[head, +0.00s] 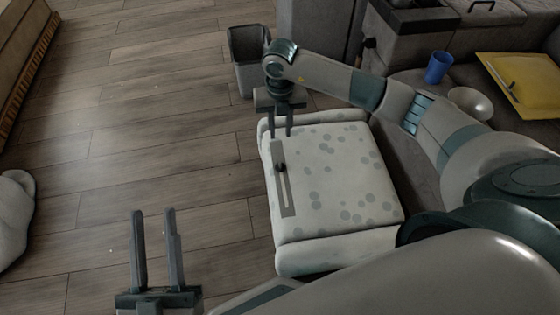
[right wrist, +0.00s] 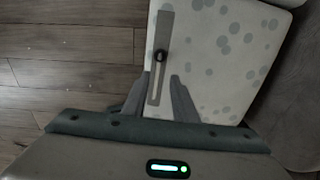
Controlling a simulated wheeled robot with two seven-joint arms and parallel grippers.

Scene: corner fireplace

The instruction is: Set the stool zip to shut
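The stool (head: 340,185) is a pale cushion-like block with grey spots. A grey zip strip (head: 289,207) runs along its left side, with a light slot and a dark slider (head: 281,167) partway along. The right wrist view also shows the strip (right wrist: 166,25) and the slider (right wrist: 160,57). My right gripper (head: 281,133) is open, fingers down, near the strip's far end in the head view. In the right wrist view its fingertips (right wrist: 162,78) are apart, below the slider and empty. Contact cannot be told. My left gripper (head: 154,212) is open and empty above the floor.
A dark bin (head: 248,60) stands behind the stool. A blue cup (head: 437,67), a pale bowl (head: 470,103) and a yellow tray (head: 520,82) rest at the upper right. Wooden floor left of the stool is mostly clear.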

